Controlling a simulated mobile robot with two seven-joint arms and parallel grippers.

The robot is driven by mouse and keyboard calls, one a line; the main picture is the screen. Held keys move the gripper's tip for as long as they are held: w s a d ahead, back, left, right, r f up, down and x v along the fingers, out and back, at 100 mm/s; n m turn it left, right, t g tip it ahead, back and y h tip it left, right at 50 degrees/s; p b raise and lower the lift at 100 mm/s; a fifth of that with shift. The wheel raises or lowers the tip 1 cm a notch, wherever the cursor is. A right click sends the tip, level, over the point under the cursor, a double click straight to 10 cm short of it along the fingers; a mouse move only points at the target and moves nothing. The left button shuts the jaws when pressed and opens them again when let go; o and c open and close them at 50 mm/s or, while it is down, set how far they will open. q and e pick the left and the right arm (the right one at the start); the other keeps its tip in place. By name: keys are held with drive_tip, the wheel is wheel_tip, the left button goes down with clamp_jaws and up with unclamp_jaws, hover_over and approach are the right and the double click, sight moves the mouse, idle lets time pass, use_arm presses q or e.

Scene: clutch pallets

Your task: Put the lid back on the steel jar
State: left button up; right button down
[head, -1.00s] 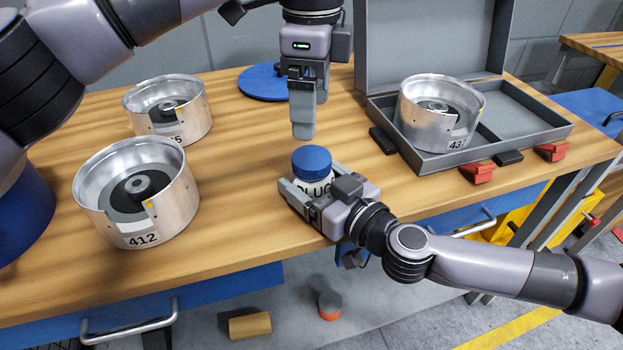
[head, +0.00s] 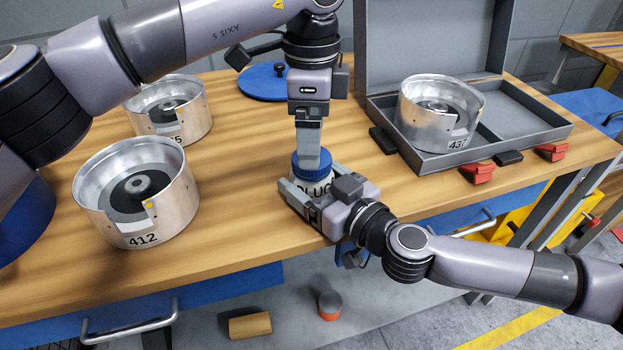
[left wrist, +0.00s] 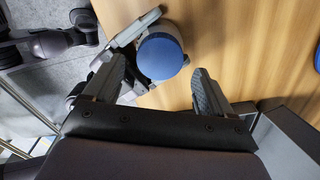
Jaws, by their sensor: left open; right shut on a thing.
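A white jar (head: 311,185) with dark lettering and a blue cap (head: 312,160) stands near the table's front edge. My right gripper (head: 303,195) is shut on its body from the front right. My left gripper (head: 308,162) points down from above, its fingertips at the cap. In the left wrist view its two fingers are apart, with the cap (left wrist: 160,57) between and beyond them; I cannot tell whether they touch it. A flat blue disc with a black knob (head: 262,84), like a lid, lies at the back. Open steel cylinders (head: 137,195) stand on the table; none is clearly a jar.
A second steel cylinder (head: 170,108) stands behind the one marked 412. A grey open case (head: 540,124) at the right holds another steel cylinder (head: 438,113), with red clips (head: 478,173) in front. The wood between the left cylinders and the white jar is clear.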

sight(312, 177)
use_arm(q)
drive_tip(key=shift+f, duration=1.55)
